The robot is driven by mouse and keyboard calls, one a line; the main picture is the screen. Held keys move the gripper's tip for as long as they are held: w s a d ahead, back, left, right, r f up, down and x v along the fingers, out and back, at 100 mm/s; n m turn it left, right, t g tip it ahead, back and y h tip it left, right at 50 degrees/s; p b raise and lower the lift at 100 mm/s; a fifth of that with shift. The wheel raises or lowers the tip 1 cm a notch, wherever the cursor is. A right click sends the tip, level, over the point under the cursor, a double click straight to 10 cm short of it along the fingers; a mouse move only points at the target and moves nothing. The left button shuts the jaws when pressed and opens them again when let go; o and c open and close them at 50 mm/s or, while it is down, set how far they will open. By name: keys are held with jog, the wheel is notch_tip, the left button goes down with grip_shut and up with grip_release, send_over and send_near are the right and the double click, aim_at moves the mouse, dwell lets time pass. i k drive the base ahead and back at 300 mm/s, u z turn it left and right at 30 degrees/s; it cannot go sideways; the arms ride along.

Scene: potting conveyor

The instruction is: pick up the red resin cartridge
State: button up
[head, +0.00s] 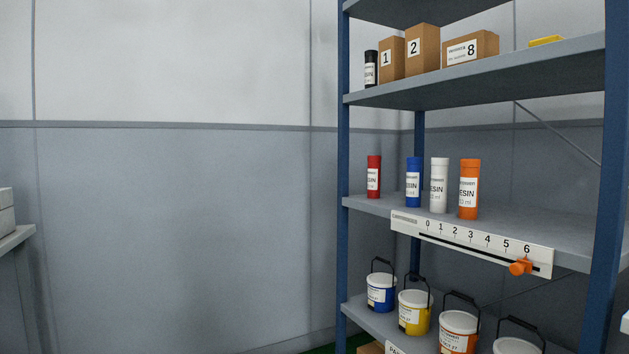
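The red resin cartridge (374,177) stands upright at the left end of the middle shelf (540,232), beside the blue post. It has a white label with dark print. To its right on the same shelf stand a blue cartridge (414,182), a white cartridge (439,186) and an orange cartridge (469,190). There is a small gap between the red and the blue one. My gripper is not in view.
A numbered scale with an orange slider (520,267) runs along the middle shelf's front edge. Boxes (424,47) and a black cartridge (371,68) stand on the shelf above. Buckets (415,312) stand below. A blue post (343,180) bounds the rack's left side.

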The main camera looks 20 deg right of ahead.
aim_at(373, 171)
jog(key=u, duration=0.6)
jog(key=i, duration=1.5)
jog(key=z, duration=0.75)
